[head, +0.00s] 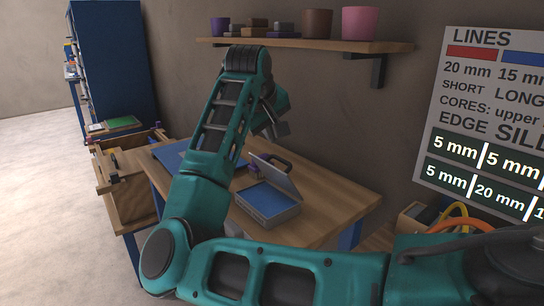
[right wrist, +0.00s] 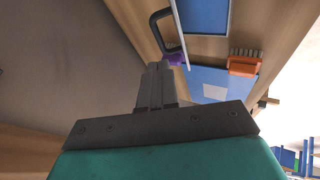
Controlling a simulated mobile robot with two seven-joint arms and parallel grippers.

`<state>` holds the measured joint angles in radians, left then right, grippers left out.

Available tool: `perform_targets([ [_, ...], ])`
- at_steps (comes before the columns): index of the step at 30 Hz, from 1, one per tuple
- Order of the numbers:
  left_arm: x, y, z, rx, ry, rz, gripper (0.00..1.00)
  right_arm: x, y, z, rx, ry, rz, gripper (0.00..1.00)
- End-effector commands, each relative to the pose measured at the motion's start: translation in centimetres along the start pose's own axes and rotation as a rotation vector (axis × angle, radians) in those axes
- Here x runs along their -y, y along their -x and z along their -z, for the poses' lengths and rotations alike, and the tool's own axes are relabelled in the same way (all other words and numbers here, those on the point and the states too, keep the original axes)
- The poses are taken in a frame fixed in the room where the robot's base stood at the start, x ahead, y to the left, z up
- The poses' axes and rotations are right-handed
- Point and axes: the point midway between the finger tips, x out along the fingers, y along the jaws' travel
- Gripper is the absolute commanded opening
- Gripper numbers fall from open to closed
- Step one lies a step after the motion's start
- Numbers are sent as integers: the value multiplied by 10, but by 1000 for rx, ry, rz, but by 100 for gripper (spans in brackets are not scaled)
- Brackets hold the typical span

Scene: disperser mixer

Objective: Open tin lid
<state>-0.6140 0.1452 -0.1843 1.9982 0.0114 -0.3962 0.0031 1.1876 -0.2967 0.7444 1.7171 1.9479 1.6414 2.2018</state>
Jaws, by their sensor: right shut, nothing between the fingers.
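A grey tin (head: 268,218) with a blue inside stands on the wooden workbench. Its lid (head: 276,175) is raised and tilted back along the far side. In the right wrist view, the tin's blue inside (right wrist: 205,14) shows at the top edge, with the lid seen nearly edge-on beside it. My right gripper (head: 278,130) is above and behind the lid, apart from it. Its fingers (right wrist: 155,84) are together and empty. My left gripper is not in view.
A dark handled tool with a purple part (right wrist: 174,59) lies behind the lid. An orange brush (right wrist: 243,65) and a blue mat (right wrist: 208,82) are on the workbench (head: 335,198). A wall shelf (head: 385,46) with pots is above. The bench's right part is clear.

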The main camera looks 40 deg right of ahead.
Motion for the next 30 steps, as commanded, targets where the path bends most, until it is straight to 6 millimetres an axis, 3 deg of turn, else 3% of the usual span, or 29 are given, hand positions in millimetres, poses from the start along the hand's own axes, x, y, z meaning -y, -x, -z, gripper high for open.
perform_targets([
  [3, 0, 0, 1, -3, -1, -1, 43, 11, -2, 4, -37, -40, 44, 0],
  [8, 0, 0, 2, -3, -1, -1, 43, 13, -16, 5, -41, -45, 50, 0],
  [21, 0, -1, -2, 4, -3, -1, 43, 15, -89, 8, -38, -42, 46, 0],
  [30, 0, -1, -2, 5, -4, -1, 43, 16, -101, 8, -40, -43, 48, 0],
])
